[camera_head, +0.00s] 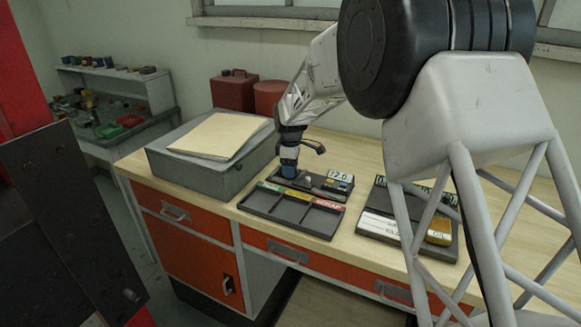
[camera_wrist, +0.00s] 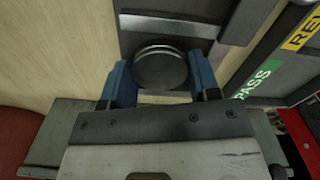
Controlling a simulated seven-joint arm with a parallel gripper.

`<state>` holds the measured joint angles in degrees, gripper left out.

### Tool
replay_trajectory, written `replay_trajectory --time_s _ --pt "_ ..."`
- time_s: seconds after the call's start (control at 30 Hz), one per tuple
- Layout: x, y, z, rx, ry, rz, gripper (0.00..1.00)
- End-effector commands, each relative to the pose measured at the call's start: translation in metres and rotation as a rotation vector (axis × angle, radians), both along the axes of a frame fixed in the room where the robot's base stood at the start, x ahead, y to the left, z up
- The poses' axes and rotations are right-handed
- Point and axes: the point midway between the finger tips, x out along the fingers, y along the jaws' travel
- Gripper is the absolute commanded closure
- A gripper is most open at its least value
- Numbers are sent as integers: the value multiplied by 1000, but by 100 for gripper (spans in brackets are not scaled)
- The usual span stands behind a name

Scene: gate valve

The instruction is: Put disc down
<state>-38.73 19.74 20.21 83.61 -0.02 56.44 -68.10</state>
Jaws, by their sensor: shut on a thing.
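My gripper (camera_head: 289,170) is shut on a dark round disc (camera_wrist: 160,70). In the wrist view its two blue fingers (camera_wrist: 161,85) press on opposite sides of the disc. The disc is not clearly visible in the head view. The gripper is at the left end of a dark gauge block (camera_head: 318,187) with a display (camera_head: 339,177) reading about 12.0. I cannot tell whether the disc touches the block. In front lies a dark sorting tray (camera_head: 272,214) with green, yellow and red labels. The green PASS label (camera_wrist: 256,82) and a yellow label (camera_wrist: 301,35) show in the wrist view. Its compartments look empty.
A grey box (camera_head: 190,160) with a cream folder (camera_head: 219,136) stands left of the gripper. Red containers (camera_head: 234,90) stand behind. Another dark tray (camera_head: 378,226) with labelled items lies to the right. Bare wood (camera_head: 357,160) shows behind the gauge.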

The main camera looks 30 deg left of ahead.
Motion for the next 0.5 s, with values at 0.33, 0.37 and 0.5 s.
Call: replay_trajectory --time_s 0.33,0.37,0.5 --pt "-1 0 -1 0 1 0 19" --pt "-1 0 -1 0 1 0 19" --pt "-1 0 0 -2 2 1 19"
